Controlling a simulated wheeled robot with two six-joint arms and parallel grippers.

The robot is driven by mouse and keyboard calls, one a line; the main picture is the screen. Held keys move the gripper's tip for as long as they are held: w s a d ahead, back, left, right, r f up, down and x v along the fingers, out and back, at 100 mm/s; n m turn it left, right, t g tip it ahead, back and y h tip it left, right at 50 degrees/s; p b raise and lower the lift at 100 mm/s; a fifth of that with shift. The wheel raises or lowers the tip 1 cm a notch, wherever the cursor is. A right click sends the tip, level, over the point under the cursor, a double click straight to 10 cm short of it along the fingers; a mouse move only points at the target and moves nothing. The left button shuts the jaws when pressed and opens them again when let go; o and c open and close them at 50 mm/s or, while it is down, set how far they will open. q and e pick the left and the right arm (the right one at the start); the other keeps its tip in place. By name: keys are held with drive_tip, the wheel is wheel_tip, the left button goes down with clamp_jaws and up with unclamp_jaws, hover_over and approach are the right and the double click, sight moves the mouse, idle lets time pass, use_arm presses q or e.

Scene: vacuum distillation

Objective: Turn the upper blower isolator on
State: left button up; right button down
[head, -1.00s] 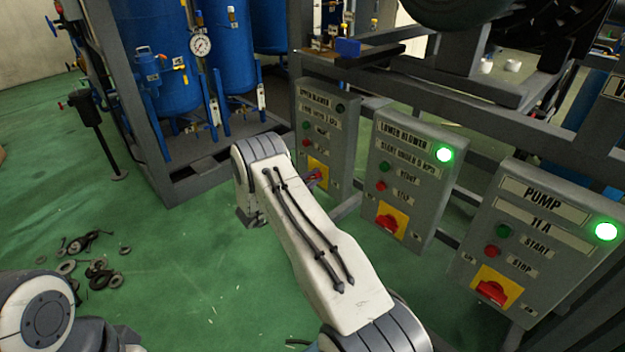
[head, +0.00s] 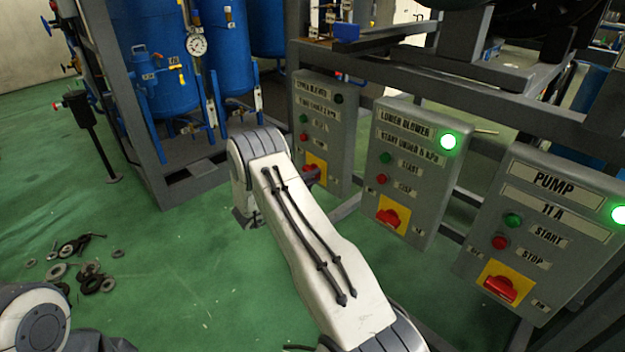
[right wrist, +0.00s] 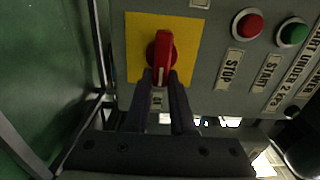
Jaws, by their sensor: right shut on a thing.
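The upper blower box (head: 327,118) is a grey panel with a dark lamp (head: 338,99), green and red buttons and a yellow isolator plate (head: 318,163). Its red isolator knob (right wrist: 160,55) shows in the right wrist view, sticking out from the yellow plate. My right gripper (right wrist: 166,78) is shut on the knob, with a dark finger at each side of its lower part. In the head view my right gripper (head: 311,175) is mostly hidden at the box's lower edge. My left gripper is out of view.
The lower blower box (head: 408,170) and pump box (head: 540,235) stand to the right with green lamps lit. A grey frame (head: 160,150) and blue tanks stand behind. Loose rings (head: 88,280) lie on the green floor at left.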

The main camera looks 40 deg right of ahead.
drive_tip(key=shift+f, duration=0.1)
idle(0.3)
drive_tip(key=c, duration=0.8)
unclamp_jaws()
drive_tip(key=shift+o, duration=0.2)
drive_tip(key=a+p, duration=0.1)
drive_tip(key=a, duration=0.9)
drive_tip(key=shift+s+a+p, duration=0.2)
drive_tip(key=shift+s+p, duration=0.1)
drive_tip(key=shift+s, duration=0.1)
